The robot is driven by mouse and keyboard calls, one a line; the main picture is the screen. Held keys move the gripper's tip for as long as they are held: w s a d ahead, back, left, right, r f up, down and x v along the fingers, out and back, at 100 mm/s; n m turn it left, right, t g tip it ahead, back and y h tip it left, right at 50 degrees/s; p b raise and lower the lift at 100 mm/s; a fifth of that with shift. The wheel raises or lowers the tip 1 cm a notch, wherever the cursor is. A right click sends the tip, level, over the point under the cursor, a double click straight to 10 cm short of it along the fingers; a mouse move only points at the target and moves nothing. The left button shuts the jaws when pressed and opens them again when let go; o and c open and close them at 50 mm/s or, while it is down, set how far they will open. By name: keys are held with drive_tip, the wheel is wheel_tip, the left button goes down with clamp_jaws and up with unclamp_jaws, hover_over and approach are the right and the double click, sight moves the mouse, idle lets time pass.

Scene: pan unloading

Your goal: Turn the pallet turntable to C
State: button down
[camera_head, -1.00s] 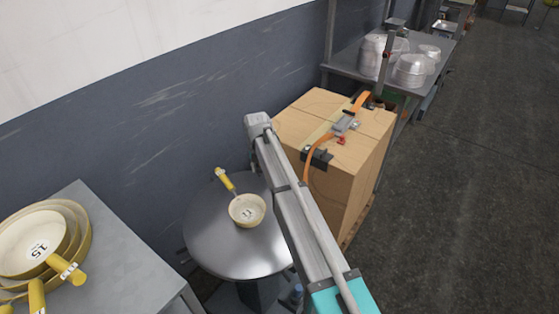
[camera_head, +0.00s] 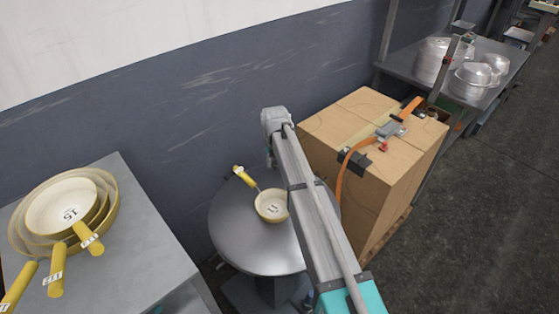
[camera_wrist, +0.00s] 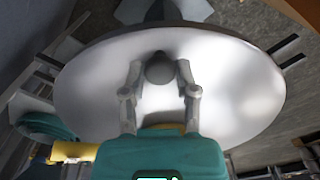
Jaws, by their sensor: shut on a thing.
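The turntable appears to be the round grey steel disc (camera_head: 237,236) beside the wall in the head view. Short bars stick out around its rim, and I see no letter C. A small cream pan (camera_head: 271,206) with a yellow handle and a label stands on it. In the wrist view the pale disc (camera_wrist: 240,95) fills most of the picture. My gripper (camera_wrist: 160,78) has its two fingers on either side of a round grey knob (camera_wrist: 160,66) at the disc and is shut on it.
A grey table (camera_head: 140,205) at the left bears stacked yellow-handled pans (camera_head: 70,205). A strapped cardboard box (camera_head: 372,190) stands close right of the disc and my arm. A steel shelf (camera_head: 405,68) with pots is behind it. Floor is clear at the far right.

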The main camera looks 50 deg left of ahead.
drive_tip(key=shift+w+d, duration=0.15)
drive_tip(key=shift+d, duration=0.15)
drive_tip(key=shift+c, duration=1.9)
unclamp_jaws()
drive_tip(key=shift+w+r, duration=0.1)
drive_tip(key=shift+a+r, duration=0.1)
